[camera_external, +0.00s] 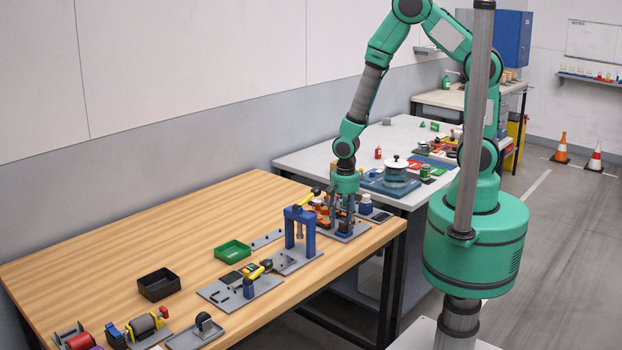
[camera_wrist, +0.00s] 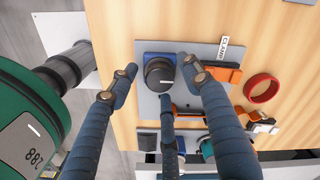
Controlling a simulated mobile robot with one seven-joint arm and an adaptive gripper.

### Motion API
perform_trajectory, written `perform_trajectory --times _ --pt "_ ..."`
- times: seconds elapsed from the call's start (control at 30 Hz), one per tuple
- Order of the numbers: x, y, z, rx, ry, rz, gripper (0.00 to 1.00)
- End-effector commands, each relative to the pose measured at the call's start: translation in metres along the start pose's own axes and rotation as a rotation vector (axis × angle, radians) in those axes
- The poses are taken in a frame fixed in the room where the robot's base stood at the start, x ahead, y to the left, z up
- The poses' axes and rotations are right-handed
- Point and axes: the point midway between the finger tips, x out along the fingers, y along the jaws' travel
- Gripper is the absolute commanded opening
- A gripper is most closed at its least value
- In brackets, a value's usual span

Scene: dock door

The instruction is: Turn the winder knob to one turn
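My gripper (camera_external: 343,212) points down over the right end of the wooden bench. In the wrist view its blue-grey fingers (camera_wrist: 160,78) are spread open, left, right and below a dark round knob (camera_wrist: 159,71). The knob stands on a blue block (camera_wrist: 148,55) on a grey plate (camera_wrist: 205,55). Gaps show between the knob and the left and right fingers; whether the lower finger touches it I cannot tell. No winder label is readable, so I cannot confirm this is the winder knob. In the external view the fingers hide most of this fixture.
An orange clamp (camera_wrist: 222,72), a "CLAMP" label (camera_wrist: 223,47) and a red ring (camera_wrist: 262,88) lie right of the knob. A blue arch fixture (camera_external: 300,226) stands close left of my gripper. A green tray (camera_external: 233,250) and black bin (camera_external: 159,284) are farther left.

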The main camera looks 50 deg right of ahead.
Motion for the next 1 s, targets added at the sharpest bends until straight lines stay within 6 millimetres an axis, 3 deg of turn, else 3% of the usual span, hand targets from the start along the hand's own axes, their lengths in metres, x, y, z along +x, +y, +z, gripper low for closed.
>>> perform_trajectory --times 0.47,0.67,1.0 --pt "-0.009 0.000 0.000 0.000 0.000 0.000 0.48" --pt "-0.030 0.000 0.000 0.000 0.000 -0.001 0.48" --pt "-0.085 -0.001 0.000 0.000 0.001 -0.003 0.48"
